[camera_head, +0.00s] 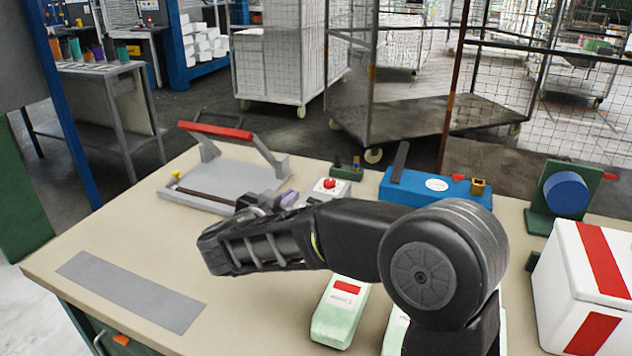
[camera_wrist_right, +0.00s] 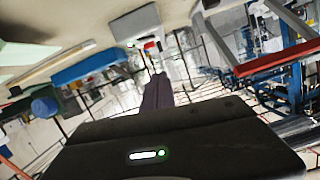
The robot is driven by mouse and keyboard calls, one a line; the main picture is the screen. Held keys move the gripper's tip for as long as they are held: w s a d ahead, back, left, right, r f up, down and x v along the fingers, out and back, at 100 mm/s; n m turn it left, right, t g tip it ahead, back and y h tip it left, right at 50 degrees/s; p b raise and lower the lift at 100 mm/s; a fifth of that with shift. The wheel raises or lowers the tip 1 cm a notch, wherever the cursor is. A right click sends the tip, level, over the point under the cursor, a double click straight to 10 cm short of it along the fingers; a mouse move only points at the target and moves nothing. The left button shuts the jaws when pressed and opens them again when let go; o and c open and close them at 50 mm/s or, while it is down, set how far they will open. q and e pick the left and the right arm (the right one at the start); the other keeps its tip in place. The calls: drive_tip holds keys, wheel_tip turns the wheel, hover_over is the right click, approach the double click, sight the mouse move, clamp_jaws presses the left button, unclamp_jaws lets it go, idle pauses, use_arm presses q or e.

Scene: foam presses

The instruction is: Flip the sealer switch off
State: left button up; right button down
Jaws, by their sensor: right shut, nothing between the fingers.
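The blue sealer (camera_head: 425,190) sits at the back of the table, with a raised dark lever, a white dial and a small red switch (camera_head: 458,177) on top. I cannot tell which way the switch is set. The sealer also shows in the right wrist view (camera_wrist_right: 92,68), tilted. My right gripper (camera_head: 287,198) is shut and empty. It is left of the sealer, apart from it, near a white box with a red button (camera_head: 330,186). Its fingertips also show in the right wrist view (camera_wrist_right: 157,90). My left gripper is out of view.
A grey press with a red handle (camera_head: 215,131) stands at the back left. Pale green packs (camera_head: 341,312) lie in front of my right arm. A white and red box (camera_head: 570,290) and a blue roll (camera_head: 566,193) are at the right. A grey strip (camera_head: 130,290) lies front left.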

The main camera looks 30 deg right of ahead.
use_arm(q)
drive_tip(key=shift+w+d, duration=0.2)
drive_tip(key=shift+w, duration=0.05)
use_arm(e)
drive_tip(key=shift+w+d, duration=0.2)
drive_tip(key=shift+d, duration=0.05)
hover_over(315, 201)
drive_tip(key=a, duration=0.2)
drive_tip(key=shift+s+f, duration=0.25)
drive_tip(key=shift+f, duration=0.95)
drive_tip(key=f, duration=0.2)
drive_tip(key=shift+w+a+f, duration=0.15)
drive_tip(key=shift+a+f, duration=0.1)
drive_tip(key=shift+f, duration=0.1)
drive_tip(key=shift+a+f, duration=0.1)
drive_tip(key=shift+f, duration=0.5)
